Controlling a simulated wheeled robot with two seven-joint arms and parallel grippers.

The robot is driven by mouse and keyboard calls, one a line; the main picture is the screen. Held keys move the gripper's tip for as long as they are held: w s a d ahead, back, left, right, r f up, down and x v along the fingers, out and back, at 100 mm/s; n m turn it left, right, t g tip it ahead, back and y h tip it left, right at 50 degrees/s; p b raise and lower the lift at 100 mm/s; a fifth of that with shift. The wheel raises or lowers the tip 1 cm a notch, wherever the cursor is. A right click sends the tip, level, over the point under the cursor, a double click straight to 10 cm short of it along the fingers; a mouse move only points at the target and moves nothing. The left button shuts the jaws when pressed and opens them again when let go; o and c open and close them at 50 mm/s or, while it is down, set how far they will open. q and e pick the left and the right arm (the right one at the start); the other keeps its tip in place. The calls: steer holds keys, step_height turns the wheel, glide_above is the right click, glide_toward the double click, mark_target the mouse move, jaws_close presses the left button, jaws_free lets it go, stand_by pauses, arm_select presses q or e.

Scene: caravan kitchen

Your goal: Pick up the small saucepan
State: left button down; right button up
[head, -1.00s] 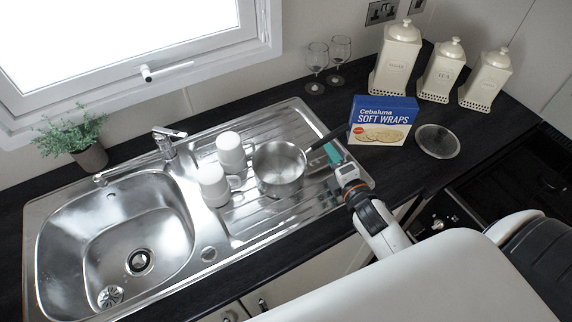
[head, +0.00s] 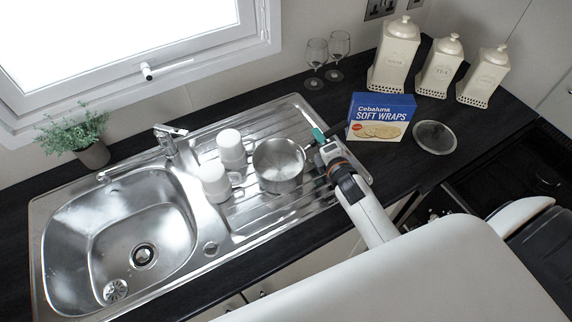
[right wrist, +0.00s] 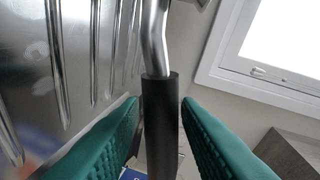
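The small saucepan (head: 279,166) is a steel pan standing upright on the ribbed drainer, right of two white mugs. Its dark handle (head: 329,133) points right and up in the head view. My right gripper (head: 318,142) is at the handle, beyond the pan's rim. In the right wrist view, the black handle grip (right wrist: 160,120) lies between the two green fingers of my right gripper (right wrist: 161,108). The fingers are open, with narrow gaps visible on both sides of the handle. My left gripper is not in view.
Two white mugs (head: 214,182) (head: 231,148) stand close to the pan's left side. Two wine glasses (head: 316,60) stand behind. The sink bowl (head: 120,235) is empty.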

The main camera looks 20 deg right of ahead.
jaws_close()
stand_by(1.1)
steer(key=shift+w+r, duration=0.1)
